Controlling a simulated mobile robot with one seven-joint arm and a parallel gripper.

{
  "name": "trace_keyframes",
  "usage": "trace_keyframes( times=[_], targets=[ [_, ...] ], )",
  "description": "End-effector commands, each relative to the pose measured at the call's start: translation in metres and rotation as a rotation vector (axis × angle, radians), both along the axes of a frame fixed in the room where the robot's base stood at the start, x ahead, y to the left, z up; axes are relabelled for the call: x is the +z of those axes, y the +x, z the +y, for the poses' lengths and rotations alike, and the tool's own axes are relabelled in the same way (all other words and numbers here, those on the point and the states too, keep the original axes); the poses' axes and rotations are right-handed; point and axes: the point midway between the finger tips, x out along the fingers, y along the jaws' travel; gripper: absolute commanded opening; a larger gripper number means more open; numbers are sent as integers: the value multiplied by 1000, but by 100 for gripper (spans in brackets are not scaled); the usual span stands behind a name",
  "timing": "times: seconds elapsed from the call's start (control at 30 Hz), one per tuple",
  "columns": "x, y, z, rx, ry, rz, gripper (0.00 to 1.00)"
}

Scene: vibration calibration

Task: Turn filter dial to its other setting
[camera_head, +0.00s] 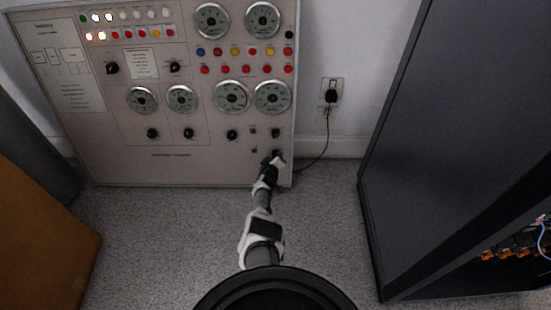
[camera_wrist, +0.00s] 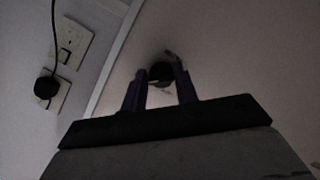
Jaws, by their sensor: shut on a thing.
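A small black dial (camera_wrist: 161,71) on the pale panel sits between the tips of my gripper (camera_wrist: 160,78) in the wrist view. The two fingers are closed on its sides. In the head view my gripper (camera_head: 275,161) reaches the lower right corner of the control panel (camera_head: 200,172) and covers most of this dial. Its label and pointer cannot be read. Another black knob (camera_head: 276,132) sits just above, and more black knobs (camera_head: 188,133) run in a row to the left.
Round gauges (camera_head: 232,97) and coloured lamps fill the panel above. A wall outlet (camera_head: 331,86) with a black plug and hanging cable is close on the right. A dark cabinet (camera_head: 430,140) stands further right. An orange-brown box (camera_head: 40,240) is at the lower left. Grey carpet between is clear.

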Motion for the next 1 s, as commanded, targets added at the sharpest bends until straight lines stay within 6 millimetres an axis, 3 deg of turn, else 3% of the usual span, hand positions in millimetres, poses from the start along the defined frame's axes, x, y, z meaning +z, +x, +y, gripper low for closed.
trace_keyframes(
  times=[0.4,0.43,0.6,1.0],
  targets=[
    [1,1,1,-1,8,-2,7],
    [1,1,1,-1,8,-2,31],
    [1,1,0,-1,7,-2,51],
    [4,-5,1,0,7,1,51]
  ],
)
